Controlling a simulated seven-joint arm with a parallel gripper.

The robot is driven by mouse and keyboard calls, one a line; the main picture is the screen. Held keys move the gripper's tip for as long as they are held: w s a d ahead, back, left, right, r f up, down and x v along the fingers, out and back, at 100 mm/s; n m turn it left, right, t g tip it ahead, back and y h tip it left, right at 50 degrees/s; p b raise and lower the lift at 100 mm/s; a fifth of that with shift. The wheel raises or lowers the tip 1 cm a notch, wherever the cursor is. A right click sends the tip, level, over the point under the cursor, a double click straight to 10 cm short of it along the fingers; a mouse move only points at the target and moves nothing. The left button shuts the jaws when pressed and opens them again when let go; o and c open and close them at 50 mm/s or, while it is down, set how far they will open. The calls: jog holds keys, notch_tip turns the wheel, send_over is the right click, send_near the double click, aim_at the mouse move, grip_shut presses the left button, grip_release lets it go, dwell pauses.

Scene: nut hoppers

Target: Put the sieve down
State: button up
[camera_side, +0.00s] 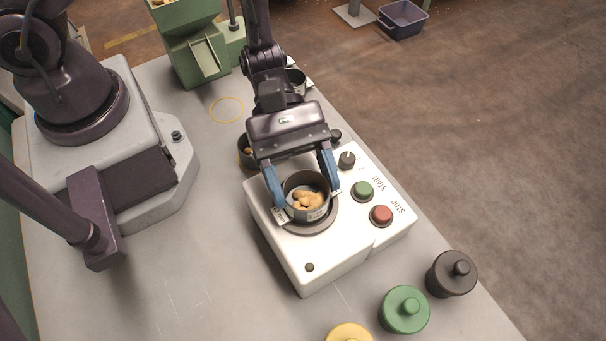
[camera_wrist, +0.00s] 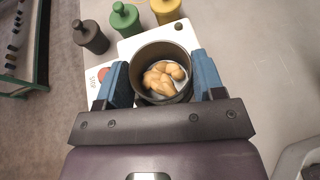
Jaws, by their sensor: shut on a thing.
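The sieve (camera_side: 310,214) is a small dark round pan with several tan nuts (camera_side: 308,199) in it. My gripper (camera_side: 303,197) is shut on the sieve, with one blue finger on each side of it. The sieve is over the round dark plate (camera_side: 324,229) of a white machine with buttons (camera_side: 318,262). I cannot tell whether it touches the plate. In the wrist view the sieve (camera_wrist: 163,51) sits upright between the blue fingers, with the nuts (camera_wrist: 163,78) inside.
A green button (camera_side: 363,190), a red button (camera_side: 381,214) and a black knob (camera_side: 347,159) are right of the sieve. Black (camera_side: 452,274), green (camera_side: 405,310) and yellow (camera_side: 349,334) lidded pots stand in front. A green hopper (camera_side: 198,45) is behind. Another dark pan is partly hidden behind my gripper.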

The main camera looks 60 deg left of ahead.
jog(key=shift+f, duration=0.1)
jog(key=o, duration=0.9)
jog(key=shift+o, duration=0.2)
jog(key=shift+f, duration=0.1)
jog(key=v, duration=1.3)
jog(key=s+a+r+m+t+y, duration=0.2)
jog(key=a+r+m+t+y, duration=0.1)
jog(key=a+r+m+y, duration=0.3)
jog(key=s+a+r+m+t+y, duration=0.1)
jog(key=a+r+m+t+y, duration=0.3)
jog(key=r+m, duration=0.5)
notch_tip(320, 180, up, 2)
jog(key=a+y, duration=0.2)
jog(key=shift+s+r+t+y, duration=0.2)
jog(key=shift+s+t+y, duration=0.1)
jog(key=shift+s+y, duration=0.1)
jog(key=shift+o, duration=0.3)
jog(key=shift+a+r+m+t, duration=0.3)
jog(key=shift+a+r+m, duration=0.05)
jog(key=shift+r+m, duration=0.1)
